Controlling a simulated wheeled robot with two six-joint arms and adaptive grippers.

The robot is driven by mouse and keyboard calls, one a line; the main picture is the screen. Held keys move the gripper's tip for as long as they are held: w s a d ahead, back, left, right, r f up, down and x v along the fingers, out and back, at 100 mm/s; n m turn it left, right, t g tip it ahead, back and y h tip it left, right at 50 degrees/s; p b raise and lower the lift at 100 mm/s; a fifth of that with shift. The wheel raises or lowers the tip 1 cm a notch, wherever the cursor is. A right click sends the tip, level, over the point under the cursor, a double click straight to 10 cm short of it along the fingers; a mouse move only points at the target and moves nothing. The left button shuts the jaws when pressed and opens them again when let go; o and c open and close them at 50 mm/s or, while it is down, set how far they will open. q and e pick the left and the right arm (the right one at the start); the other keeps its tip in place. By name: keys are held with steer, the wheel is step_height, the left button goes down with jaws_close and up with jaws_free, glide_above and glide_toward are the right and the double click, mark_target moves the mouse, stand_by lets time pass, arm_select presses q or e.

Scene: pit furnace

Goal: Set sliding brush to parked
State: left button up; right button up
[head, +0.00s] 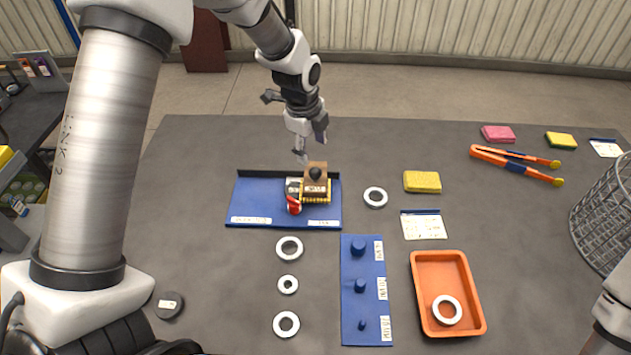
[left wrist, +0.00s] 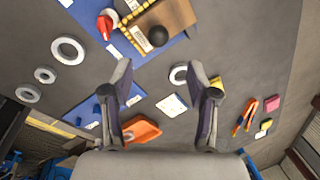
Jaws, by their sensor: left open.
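The sliding brush (head: 316,178) is a brown block with a black knob and a yellow bristle edge, on the right part of a blue board (head: 262,204). A red lever or knob (head: 293,205) is at its front left. Two white labels lie along the board's front edge, one left and one right; the brush is behind the right one. My left gripper (head: 309,145) is open and empty, just behind and above the brush. In the left wrist view, the brush (left wrist: 160,27) lies beyond the open fingertips (left wrist: 160,75). My right gripper is out of view.
White rings (head: 289,247) lie in front of the board. A blue peg plate (head: 352,318), orange tray (head: 418,290), yellow sponge (head: 422,182) and orange tongs (head: 505,158) are to the right. A wire basket (head: 605,215) stands at the right edge. The table's back left is clear.

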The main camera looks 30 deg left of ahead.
mark_target(315, 170)
arm_select(q)
step_height(315, 170, down, 2)
steer(key=shift+w+f+b, duration=0.1)
steer(key=shift+w+b, duration=0.05)
steer(key=shift+b, duration=0.25)
steer(key=shift+f+p, duration=0.3)
steer(key=f, duration=0.2)
steer(key=w+f+p, duration=0.1)
steer(key=f, duration=0.2)
steer(key=shift+f, duration=0.35)
steer(key=shift+w+f, duration=0.15)
steer(key=shift+f, duration=0.35)
steer(key=shift+d, duration=0.1)
steer(key=shift+r, duration=0.1)
steer(key=shift+c, duration=0.3)
jaws_close()
